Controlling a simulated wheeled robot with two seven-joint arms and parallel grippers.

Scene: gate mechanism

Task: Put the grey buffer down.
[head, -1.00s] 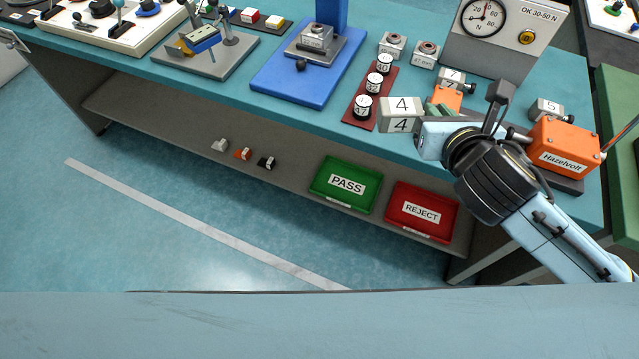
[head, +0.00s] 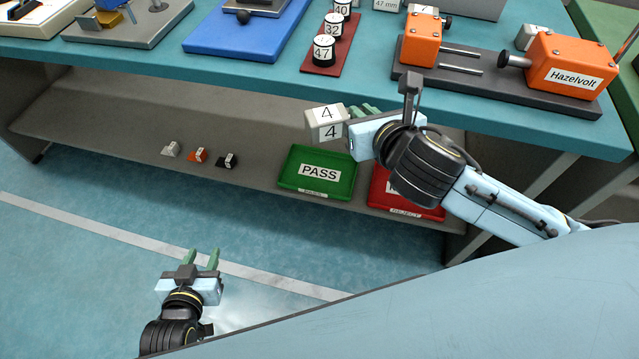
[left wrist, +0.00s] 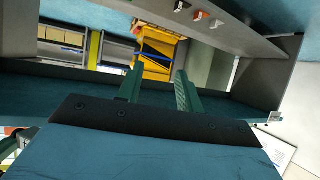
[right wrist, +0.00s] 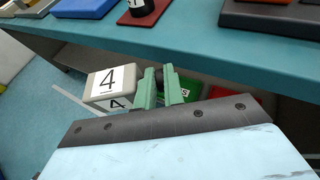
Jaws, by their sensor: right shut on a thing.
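The grey buffer (head: 325,122) is a pale grey block with "4" on two faces. My right gripper (head: 352,120) is shut on it and holds it in the air in front of the bench's front edge. In the right wrist view the buffer (right wrist: 113,86) sits at the left of the green fingers (right wrist: 160,88), which hide part of it. My left gripper (head: 203,258) is low over the floor at the lower left, its green fingers apart and empty. The left wrist view also shows the fingers (left wrist: 158,88) apart, with nothing between them.
The teal bench (head: 130,52) carries an orange Hazelvolt fixture (head: 562,75), a red strip (head: 318,62) of numbered weights and a blue base (head: 250,30). On the shelf (head: 90,120) below are a green PASS tray (head: 310,190), a red REJECT tray (head: 380,197) and several small blocks.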

